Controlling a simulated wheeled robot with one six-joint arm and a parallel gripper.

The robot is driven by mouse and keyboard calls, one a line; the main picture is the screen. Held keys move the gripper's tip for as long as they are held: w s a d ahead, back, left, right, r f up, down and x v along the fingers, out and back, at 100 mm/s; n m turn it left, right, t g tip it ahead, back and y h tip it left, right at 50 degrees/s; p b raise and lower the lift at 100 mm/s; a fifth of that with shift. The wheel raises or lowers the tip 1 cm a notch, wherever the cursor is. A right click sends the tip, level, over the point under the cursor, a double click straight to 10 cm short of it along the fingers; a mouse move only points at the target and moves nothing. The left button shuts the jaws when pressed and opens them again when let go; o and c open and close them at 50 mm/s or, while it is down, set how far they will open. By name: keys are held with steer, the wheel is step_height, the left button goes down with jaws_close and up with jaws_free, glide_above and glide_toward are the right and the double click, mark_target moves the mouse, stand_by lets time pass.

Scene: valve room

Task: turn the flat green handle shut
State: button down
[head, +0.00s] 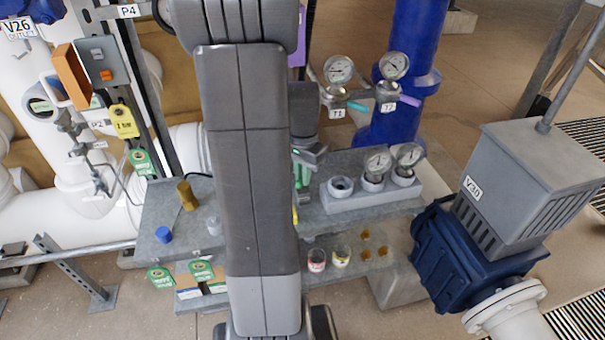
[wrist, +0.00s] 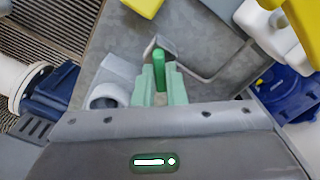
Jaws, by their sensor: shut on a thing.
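The green handle (wrist: 159,68) shows in the wrist view as a narrow upright green piece between my two pale green fingers. My gripper (wrist: 160,92) is shut on it. In the head view my gripper (head: 303,174) is just right of my arm, over the grey bench (head: 325,228). There my arm hides much of the area, and I cannot make out the handle apart from the fingers. The valve body under the handle is mostly hidden, so I cannot tell the handle's angle.
A gauge block (head: 345,203) is to the right. A grey round fitting (wrist: 104,97) is left of my fingers. The blue V30 valve (head: 440,255) stands at the right.

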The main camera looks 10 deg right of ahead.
steer(key=m, duration=0.3)
steer(key=shift+m, duration=2.2)
steer(key=shift+w+r, duration=0.1)
steer(key=c, duration=1.5)
jaws_free()
step_height(320, 180, up, 14)
steer(key=shift+f, duration=0.15)
step_height(320, 180, down, 14)
steer(key=shift+r, duration=0.1)
